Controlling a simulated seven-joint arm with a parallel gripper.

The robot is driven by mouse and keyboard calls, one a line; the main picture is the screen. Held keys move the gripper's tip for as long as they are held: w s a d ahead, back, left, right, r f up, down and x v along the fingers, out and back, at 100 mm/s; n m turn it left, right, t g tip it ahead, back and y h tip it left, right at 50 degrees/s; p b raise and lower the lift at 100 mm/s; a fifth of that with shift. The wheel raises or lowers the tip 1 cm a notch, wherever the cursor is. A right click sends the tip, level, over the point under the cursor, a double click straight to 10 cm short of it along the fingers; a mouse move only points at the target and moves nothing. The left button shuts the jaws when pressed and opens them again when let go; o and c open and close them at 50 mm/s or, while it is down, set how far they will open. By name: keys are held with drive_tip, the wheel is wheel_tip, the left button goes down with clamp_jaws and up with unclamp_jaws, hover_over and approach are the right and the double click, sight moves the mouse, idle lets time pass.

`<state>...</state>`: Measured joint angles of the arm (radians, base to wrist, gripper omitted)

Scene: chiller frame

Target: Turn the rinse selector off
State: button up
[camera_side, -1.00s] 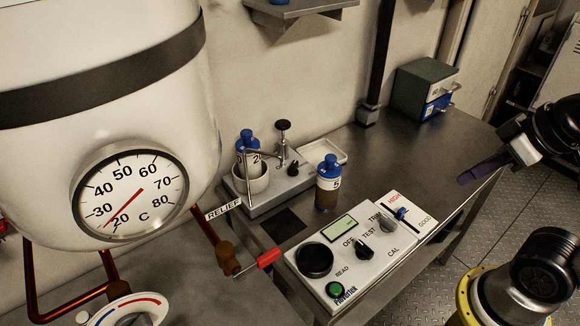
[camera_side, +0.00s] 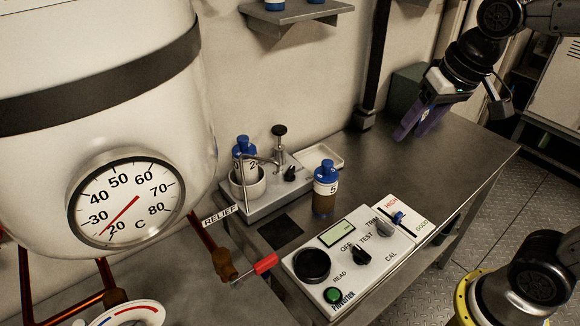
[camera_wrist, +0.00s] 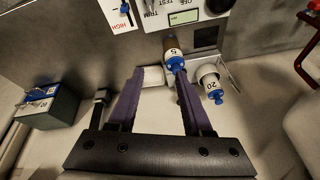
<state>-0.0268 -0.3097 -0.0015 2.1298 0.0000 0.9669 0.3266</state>
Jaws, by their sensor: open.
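No label reading "rinse" is legible. A small black knob (camera_side: 290,173) sits on the grey rinse-like stand (camera_side: 262,204), beside a plunger and spout; its setting is too small to read. The stand partly shows in the wrist view, where I cannot make out that knob. The white meter box (camera_side: 345,284) has a black knob (camera_side: 358,252) among OFF, TEST and TRIM marks, and a grey knob (camera_side: 385,228). My gripper (camera_side: 413,124) is open and empty, above the back of the bench, right of the stand. Its purple fingers (camera_wrist: 154,88) also show in the wrist view.
Bottle 5 (camera_side: 325,190) stands between the stand and the meter. Bottle 20 (camera_wrist: 217,97) is in the stand's cup (camera_side: 248,184). A red-handled relief valve (camera_side: 265,264) juts near the meter. A box (camera_wrist: 48,106) stands at the back; the bench's right part is clear.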

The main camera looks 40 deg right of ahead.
drive_tip(key=w+a+f+m+g, duration=0.1)
drive_tip(key=w+f+m, duration=0.15)
drive_tip(key=w, duration=0.75)
drive_tip(key=m+g, duration=0.3)
drive_tip(key=m, duration=0.3)
hover_over(290, 170)
wheel_tip(290, 170, down, 14)
drive_tip(key=shift+s+f, duration=0.1)
drive_tip(key=shift+f, duration=0.35)
wheel_tip(290, 170, down, 7)
drive_tip(key=shift+f, duration=0.15)
clamp_jaws()
